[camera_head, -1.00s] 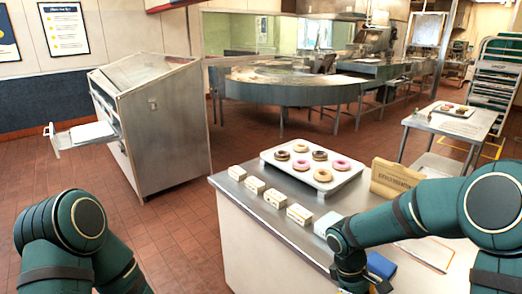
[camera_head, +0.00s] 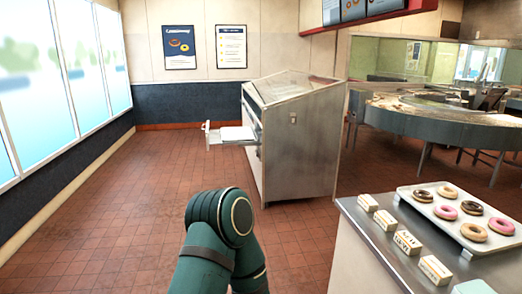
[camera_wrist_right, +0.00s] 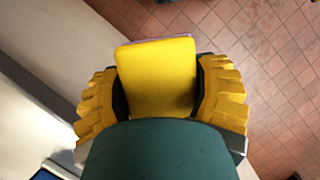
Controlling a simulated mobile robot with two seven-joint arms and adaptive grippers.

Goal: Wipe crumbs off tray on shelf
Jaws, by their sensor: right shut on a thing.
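In the head view, a grey steel case (camera_head: 296,140) stands across the floor. A shelf or drawer (camera_head: 212,137) sticks out from its left side with a pale, flat tray-like piece (camera_head: 237,133) on it. Crumbs cannot be made out at this distance. In the right wrist view, my right gripper (camera_wrist_right: 160,98) with ridged yellow fingers is shut on a flat yellow pad (camera_wrist_right: 156,72) with a pinkish far edge, perhaps a sponge. The pad is clear of the case. My left arm shows in the head view, but its gripper is out of sight.
A counter (camera_head: 362,250) at right holds a white tray (camera_head: 462,240) of donuts and several small label blocks (camera_head: 408,243). A round steel table (camera_head: 440,118) stands behind. The tiled floor (camera_head: 130,215) between me and the case is clear. Windows line the left wall.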

